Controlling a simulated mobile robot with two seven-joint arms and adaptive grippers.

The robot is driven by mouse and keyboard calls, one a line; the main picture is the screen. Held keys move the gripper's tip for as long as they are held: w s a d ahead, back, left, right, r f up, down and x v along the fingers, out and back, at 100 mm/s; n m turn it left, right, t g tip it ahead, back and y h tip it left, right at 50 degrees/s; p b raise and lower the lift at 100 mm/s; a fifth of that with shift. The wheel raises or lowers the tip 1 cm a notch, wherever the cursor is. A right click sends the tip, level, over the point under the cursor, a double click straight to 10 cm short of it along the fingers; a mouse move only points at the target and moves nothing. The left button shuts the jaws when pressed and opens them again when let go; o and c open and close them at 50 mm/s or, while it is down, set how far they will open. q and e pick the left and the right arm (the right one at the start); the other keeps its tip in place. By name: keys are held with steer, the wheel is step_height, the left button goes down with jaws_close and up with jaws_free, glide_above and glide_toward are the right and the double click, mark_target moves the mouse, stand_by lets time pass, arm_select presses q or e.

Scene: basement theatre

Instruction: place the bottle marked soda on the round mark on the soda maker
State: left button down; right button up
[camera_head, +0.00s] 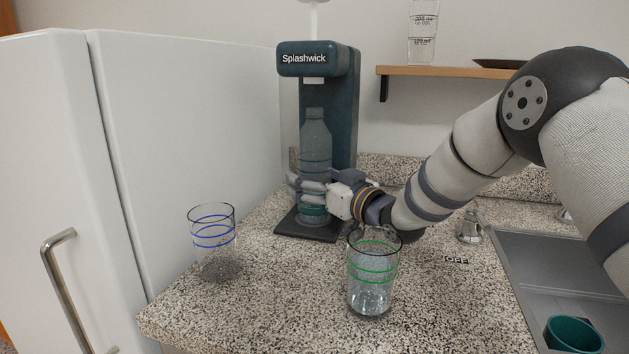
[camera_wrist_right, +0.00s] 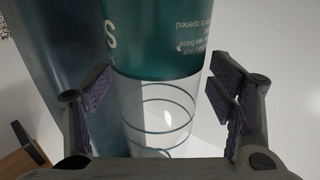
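The soda maker (camera_head: 340,105), dark teal and lettered "Splashwick", stands at the back of the counter. The bottle (camera_head: 315,140) stands upright over its dark base (camera_head: 292,226), under the head. The round mark is not visible. My right gripper (camera_head: 305,190) is at the bottle's lower part, a finger on either side. In the right wrist view the fingers (camera_wrist_right: 160,85) are apart, with the bottle (camera_wrist_right: 155,100) between them and narrow gaps at its sides. Its teal label shows a large "S" and small print; the full name is not readable. My left gripper is out of view.
A green-ringed glass (camera_head: 370,285) stands in front of my right wrist, and a blue-ringed glass (camera_head: 213,250) to the left. A white fridge (camera_head: 190,130) borders the counter's left. A sink (camera_head: 560,265) with a teal cup (camera_head: 573,335) is at right. A shelf (camera_head: 440,72) is above.

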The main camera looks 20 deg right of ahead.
steer(key=shift+s+d+r, duration=0.1)
steer(key=shift+s+d, duration=0.05)
steer(key=shift+s, duration=0.05)
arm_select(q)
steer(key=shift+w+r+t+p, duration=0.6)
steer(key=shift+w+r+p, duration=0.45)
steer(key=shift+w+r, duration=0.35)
arm_select(e)
steer(key=v, duration=1.1)
steer(key=shift+s, duration=0.25)
